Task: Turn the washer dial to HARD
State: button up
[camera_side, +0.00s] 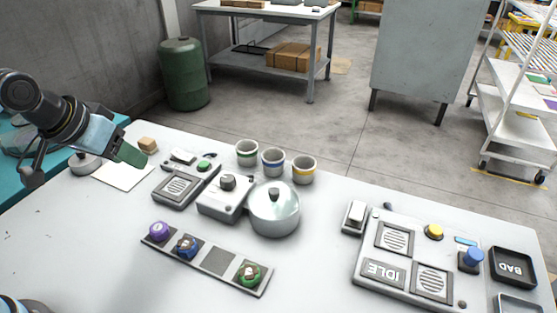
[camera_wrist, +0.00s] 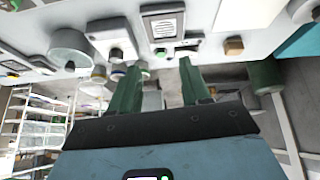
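My gripper (camera_side: 128,154) is at the left of the side view, above the table's far left part, near a white sheet. In the wrist view its two green fingers (camera_wrist: 161,66) are apart with nothing between them. A white box with a dark round knob (camera_side: 228,182) stands left of the lidded pot, well to the right of my gripper. It also shows in the wrist view, where the white box (camera_wrist: 104,28) is upside down. No HARD mark is legible, and I cannot tell which control is the washer dial.
A grille box with a green button (camera_side: 204,165) stands between my gripper and the knob box. The pot (camera_side: 275,212), several cups (camera_side: 272,160) and a strip of coloured knobs (camera_side: 216,262) are nearby. A panel reading IDLE (camera_side: 384,273) has yellow and blue knobs. The front left table is clear.

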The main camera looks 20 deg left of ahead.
jog(key=shift+o, duration=0.9)
jog(key=w+d+r+n+g, duration=0.2)
jog(key=w+d+r+g, duration=0.1)
jog(key=w+d, duration=0.2)
jog(key=w, duration=0.2)
jog(key=shift+w+d, duration=0.2)
jog(key=shift+w, duration=0.15)
jog(key=n+g, duration=0.2)
jog(key=g, duration=0.1)
send_over(227, 178)
notch_tip(227, 178, down, 2)
jog(key=shift+n, duration=0.3)
notch_tip(227, 178, down, 12)
jog(key=shift+f, duration=0.15)
jog(key=shift+c, duration=0.2)
jog(key=c, duration=1)
